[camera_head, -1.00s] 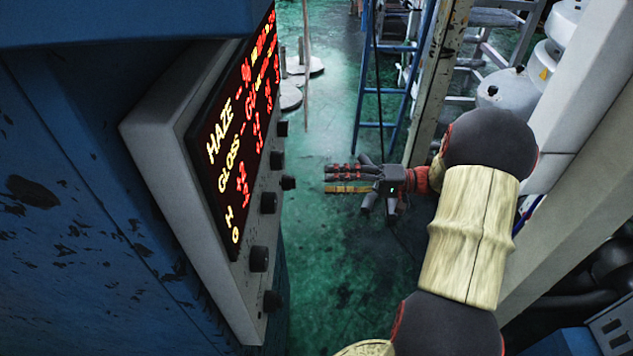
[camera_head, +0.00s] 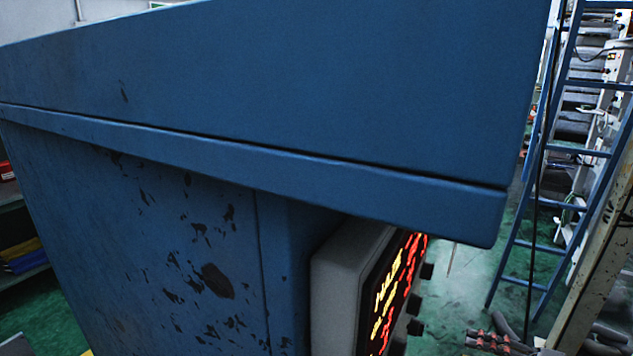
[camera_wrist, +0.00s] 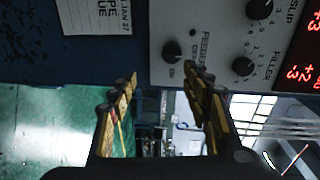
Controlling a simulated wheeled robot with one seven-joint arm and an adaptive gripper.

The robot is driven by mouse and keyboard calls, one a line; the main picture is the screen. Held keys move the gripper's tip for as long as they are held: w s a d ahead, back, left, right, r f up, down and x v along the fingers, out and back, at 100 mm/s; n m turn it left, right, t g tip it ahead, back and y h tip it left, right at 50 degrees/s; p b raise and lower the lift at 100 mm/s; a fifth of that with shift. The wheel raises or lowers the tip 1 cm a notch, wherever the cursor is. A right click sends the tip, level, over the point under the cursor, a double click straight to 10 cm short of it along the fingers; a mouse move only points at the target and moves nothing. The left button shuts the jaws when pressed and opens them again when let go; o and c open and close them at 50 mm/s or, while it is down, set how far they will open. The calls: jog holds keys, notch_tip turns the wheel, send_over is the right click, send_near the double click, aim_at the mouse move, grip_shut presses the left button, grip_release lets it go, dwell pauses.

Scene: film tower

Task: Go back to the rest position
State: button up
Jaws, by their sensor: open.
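My gripper (camera_wrist: 160,110) shows in the wrist view with its two yellow-and-black fingers apart and nothing between them. Beyond the fingertips is the grey control panel (camera_wrist: 210,75) with black knobs and a red-lit display (camera_wrist: 305,70) at the right edge. I cannot tell how far the fingertips are from the panel. In the head view only part of my gripper (camera_head: 495,343) shows at the bottom edge, low and to the right of the panel.
A large blue cabinet (camera_head: 270,80) with chipped paint fills much of the head view. Its display box (camera_head: 335,270) juts out below the overhanging top. A blue ladder (camera_head: 550,215) and a worn post (camera_head: 600,260) stand at the right. Green floor (camera_head: 455,310) shows between.

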jog(key=s+a+f+m+g+h, duration=0.1)
jog(key=s+a+f+m+g, duration=0.15)
jog(key=f, duration=0.35)
jog(key=s+a+g+h+p, duration=0.1)
jog(key=s+a+g+h, duration=0.45)
jog(key=s, duration=0.45)
jog(key=s+a+r+n+t+h+p, duration=0.1)
jog(key=s+a+r+n+t+h, duration=0.1)
jog(key=a+r, duration=0.4)
jog(key=s+a+r+n+t+h+p, duration=0.2)
jog(key=a+r+n+h, duration=0.3)
jog(key=r, duration=0.7)
jog(key=shift+s+a+r+n, duration=0.2)
jog(key=shift+s+a+n, duration=0.1)
jog(key=shift+a+n, duration=0.55)
